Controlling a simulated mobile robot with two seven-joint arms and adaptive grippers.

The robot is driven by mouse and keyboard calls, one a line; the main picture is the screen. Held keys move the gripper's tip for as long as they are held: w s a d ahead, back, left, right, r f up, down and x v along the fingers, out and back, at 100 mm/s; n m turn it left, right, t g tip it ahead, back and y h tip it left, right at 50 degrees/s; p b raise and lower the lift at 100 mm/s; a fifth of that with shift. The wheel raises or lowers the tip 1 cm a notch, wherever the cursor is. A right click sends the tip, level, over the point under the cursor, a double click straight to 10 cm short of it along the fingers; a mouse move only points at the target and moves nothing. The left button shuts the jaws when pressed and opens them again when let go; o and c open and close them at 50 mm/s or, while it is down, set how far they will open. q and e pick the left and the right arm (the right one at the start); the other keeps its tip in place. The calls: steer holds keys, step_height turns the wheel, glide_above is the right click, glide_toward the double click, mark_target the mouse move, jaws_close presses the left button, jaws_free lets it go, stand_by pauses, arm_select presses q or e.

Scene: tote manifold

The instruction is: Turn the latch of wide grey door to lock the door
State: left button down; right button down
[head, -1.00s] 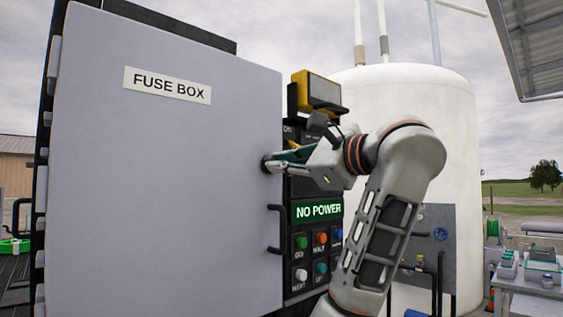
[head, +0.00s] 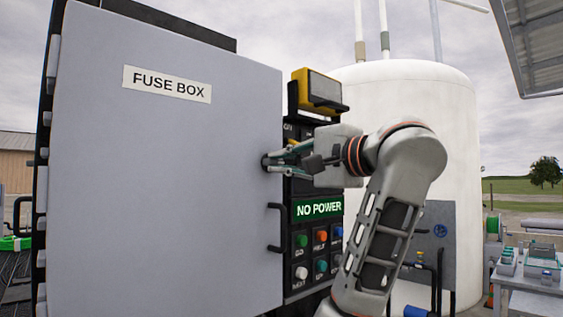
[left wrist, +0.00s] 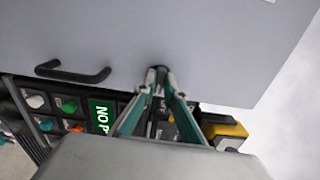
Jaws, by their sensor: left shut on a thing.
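The wide grey door (head: 160,190) with the FUSE BOX label (head: 167,84) fills the left of the head view and looks closed or nearly so; I cannot tell exactly. A small dark latch (head: 266,162) sits at its right edge, above the black handle (head: 276,228). My left gripper (head: 270,160) is shut on the latch, its fingers reaching in from the right. In the left wrist view the green-sided fingertips (left wrist: 160,76) meet around the dark latch (left wrist: 157,70), which they partly hide. My right gripper is not in view.
A black panel with buttons (head: 320,237) and a green NO POWER sign (head: 319,209) stands right of the door. A yellow-framed screen (head: 318,90) is above. A white tank (head: 430,120) stands behind my arm; a table (head: 535,285) is far right.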

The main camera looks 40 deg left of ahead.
arm_select(q)
steer(key=shift+n, duration=0.3)
steer(key=c, duration=2.1)
jaws_free()
steer(key=shift+d, duration=0.1)
steer(key=s+d, duration=0.1)
steer(key=d, duration=1)
steer(key=shift+d, duration=0.4)
